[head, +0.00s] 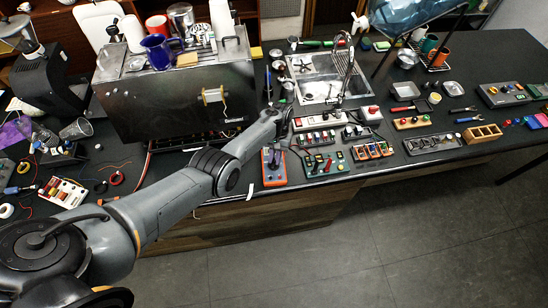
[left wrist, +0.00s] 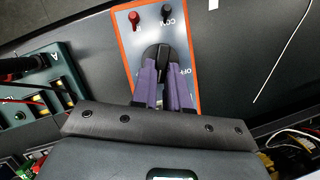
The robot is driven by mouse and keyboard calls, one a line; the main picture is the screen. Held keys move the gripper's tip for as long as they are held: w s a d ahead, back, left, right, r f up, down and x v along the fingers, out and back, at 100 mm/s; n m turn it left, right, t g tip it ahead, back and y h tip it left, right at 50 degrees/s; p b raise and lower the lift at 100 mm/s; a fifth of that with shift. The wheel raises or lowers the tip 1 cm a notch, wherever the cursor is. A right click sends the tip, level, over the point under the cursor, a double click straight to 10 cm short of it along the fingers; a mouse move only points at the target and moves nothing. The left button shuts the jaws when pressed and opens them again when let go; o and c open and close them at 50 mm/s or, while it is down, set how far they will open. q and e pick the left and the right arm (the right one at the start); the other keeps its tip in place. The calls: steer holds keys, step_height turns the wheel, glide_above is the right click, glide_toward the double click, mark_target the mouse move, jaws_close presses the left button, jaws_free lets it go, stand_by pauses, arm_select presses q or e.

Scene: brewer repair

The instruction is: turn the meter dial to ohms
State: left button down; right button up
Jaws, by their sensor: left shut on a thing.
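The meter (head: 274,179) is an orange-edged box with a pale face, lying near the front edge of the counter. In the left wrist view the meter (left wrist: 124,38) shows a red post, a black post marked COM and the word OFF at right. Its black dial (left wrist: 158,55) is between the purple fingers of my left gripper (left wrist: 164,75). My left gripper (head: 272,156) is shut on the dial. The fingers hide part of the face, and I cannot tell which mark the dial points to. My right gripper is not in view.
A green board with switches (head: 325,164) sits right beside the meter. A steel brewer (head: 175,100) stands behind at left, and a sink (head: 318,75) is behind at right. A loose white strip (head: 250,191) hangs at the counter's front edge.

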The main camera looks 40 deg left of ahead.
arm_select(q)
steer(key=shift+m+y, duration=0.3)
steer(key=shift+m, duration=0.4)
steer(key=shift+d, duration=0.1)
steer(key=c, duration=1.1)
jaws_free()
steer(key=shift+r, duration=0.1)
steer(key=p+v, duration=0.2)
steer(key=v, duration=0.8)
steer(key=shift+w+r, duration=0.2)
steer(key=shift+r, duration=0.05)
steer(key=shift+f, duration=0.1)
